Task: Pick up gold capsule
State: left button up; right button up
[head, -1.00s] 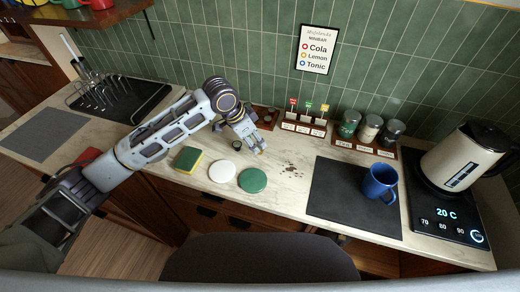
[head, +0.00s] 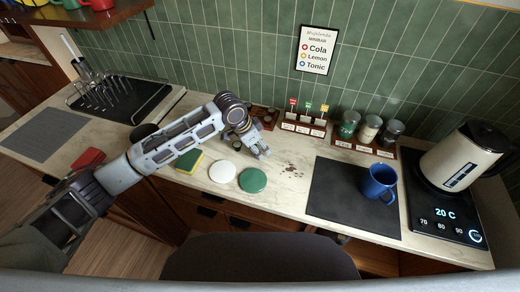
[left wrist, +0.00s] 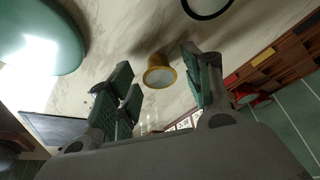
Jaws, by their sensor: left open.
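The gold capsule (left wrist: 159,72) shows in the left wrist view on the pale marble counter, a small gold cup shape with a lighter round face. It lies between the spread fingers of my left gripper (left wrist: 158,68), with a gap on each side. In the head view my left gripper (head: 261,153) is low over the counter, right of the white disc, and I cannot make out the capsule there. My left gripper is open and empty. My right gripper is not in view.
A white disc (head: 222,171), a green disc (head: 252,180) and a yellow-green sponge (head: 188,160) lie near the front edge. A small labelled rack (head: 304,127) stands behind. A dark mat (head: 340,190) with a blue mug (head: 379,183) is to the right.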

aim_at(259, 148)
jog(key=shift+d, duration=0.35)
pick_arm(q)
jog(key=c, duration=0.6)
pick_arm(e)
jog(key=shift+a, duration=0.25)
pick_arm(q)
jog(key=shift+r, duration=0.5)
notch_tip(259, 148, up, 8)
jog(key=shift+f, duration=0.15)
jog(key=shift+r, duration=0.65)
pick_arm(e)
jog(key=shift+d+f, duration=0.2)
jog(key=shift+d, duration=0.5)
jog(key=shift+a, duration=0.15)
